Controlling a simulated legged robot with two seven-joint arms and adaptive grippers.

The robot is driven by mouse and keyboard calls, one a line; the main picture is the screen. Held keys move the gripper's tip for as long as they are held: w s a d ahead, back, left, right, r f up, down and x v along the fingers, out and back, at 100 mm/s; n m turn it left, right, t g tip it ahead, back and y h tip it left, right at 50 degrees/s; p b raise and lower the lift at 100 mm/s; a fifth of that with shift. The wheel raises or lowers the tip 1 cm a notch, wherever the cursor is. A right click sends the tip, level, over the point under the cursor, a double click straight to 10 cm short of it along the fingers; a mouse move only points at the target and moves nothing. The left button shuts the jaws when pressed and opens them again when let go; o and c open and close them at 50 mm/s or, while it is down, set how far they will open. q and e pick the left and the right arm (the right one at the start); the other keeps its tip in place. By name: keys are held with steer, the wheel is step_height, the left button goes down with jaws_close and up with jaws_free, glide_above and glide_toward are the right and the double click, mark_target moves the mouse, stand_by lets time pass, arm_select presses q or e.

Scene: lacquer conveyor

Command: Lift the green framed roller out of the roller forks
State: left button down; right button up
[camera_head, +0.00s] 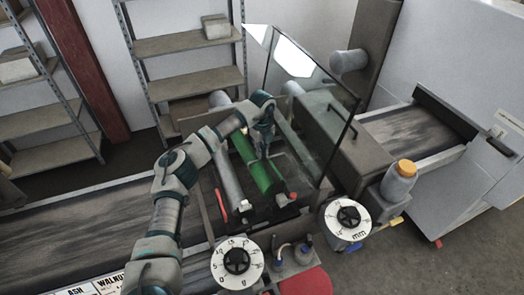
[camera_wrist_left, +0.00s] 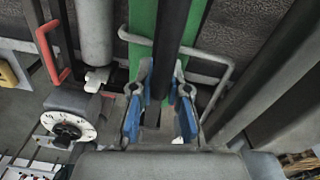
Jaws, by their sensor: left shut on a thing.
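The green framed roller (camera_head: 257,170) lies slantwise in the conveyor machine, under the raised glass guard. In the left wrist view the green roller (camera_wrist_left: 143,22) runs away behind a dark bar, with a thin grey wire frame across it. My left gripper (camera_head: 264,153) reaches down onto the roller from above. In the left wrist view the blue-padded fingers of my left gripper (camera_wrist_left: 160,92) are on both sides of the dark bar, shut on the framed roller. The exact contact and the fork seats are hidden. My right gripper is not in view.
A grey roller (camera_head: 229,182) lies beside the green one, with a red handle (camera_head: 220,206) nearby. The glass guard (camera_head: 318,115) stands close on the right. Two dials (camera_head: 237,260) (camera_head: 346,219) and an orange-capped jar (camera_head: 398,182) are in front. Belts (camera_head: 70,235) lead off both sides.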

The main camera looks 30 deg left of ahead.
mark_target(262, 147)
arm_select(q)
steer(key=shift+r, duration=0.2)
steer(key=shift+r+p, duration=1.4)
steer(key=shift+r, duration=0.1)
steer(key=shift+f, duration=0.1)
